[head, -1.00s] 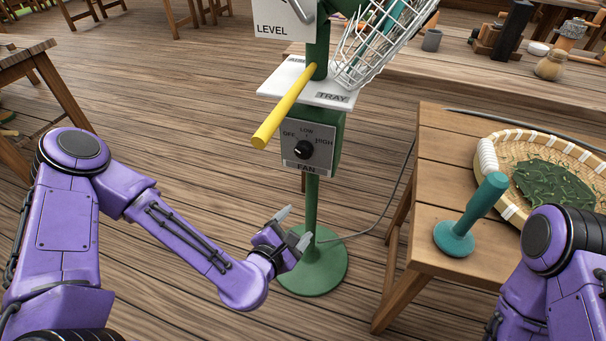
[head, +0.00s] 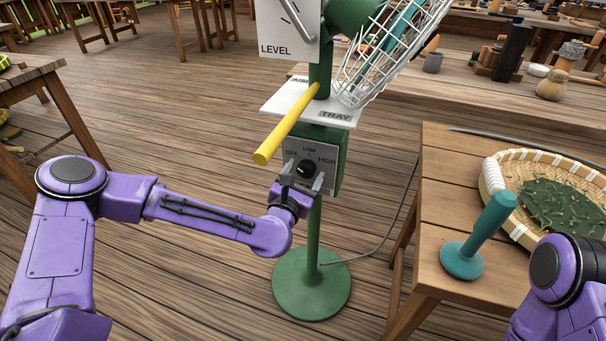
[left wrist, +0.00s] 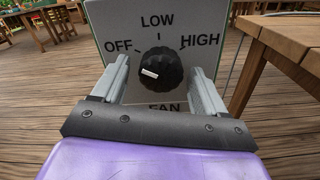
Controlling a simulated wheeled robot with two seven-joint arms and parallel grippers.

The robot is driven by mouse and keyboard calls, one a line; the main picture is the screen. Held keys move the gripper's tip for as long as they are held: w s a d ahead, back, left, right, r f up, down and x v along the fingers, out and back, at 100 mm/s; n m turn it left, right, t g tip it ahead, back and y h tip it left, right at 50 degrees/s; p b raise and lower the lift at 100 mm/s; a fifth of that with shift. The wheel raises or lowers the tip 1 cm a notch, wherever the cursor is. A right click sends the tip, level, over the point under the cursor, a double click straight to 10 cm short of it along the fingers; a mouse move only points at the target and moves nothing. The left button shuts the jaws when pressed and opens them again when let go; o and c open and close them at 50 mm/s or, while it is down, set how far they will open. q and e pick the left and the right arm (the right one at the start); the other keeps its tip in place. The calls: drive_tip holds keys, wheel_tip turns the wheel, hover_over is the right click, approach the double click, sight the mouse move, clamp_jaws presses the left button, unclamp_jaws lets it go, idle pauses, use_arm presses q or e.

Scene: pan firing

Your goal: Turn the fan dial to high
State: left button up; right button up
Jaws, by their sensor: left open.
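The fan dial (head: 306,168) is a black round knob on a grey panel (head: 331,155) marked OFF, LOW and HIGH, on the green fan stand. In the left wrist view the dial (left wrist: 159,73) has a white mark on its left, OFF side. My left gripper (head: 303,177) is open in front of the panel. Its fingers stand either side of the dial in both views; in the left wrist view the left gripper (left wrist: 160,80) shows gaps between fingers and knob. Whether the tips touch the panel I cannot tell. My right gripper is out of view.
A yellow rod (head: 290,125) and a white tray (head: 335,113) jut out above the panel. The green round base (head: 312,300) stands on the wooden floor. A wooden table (head: 440,215) at right holds a teal-handled tool (head: 480,235) and a woven basket (head: 495,178).

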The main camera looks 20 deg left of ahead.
use_arm(q)
drive_tip(key=c, duration=1.1)
drive_tip(key=shift+o, duration=0.2)
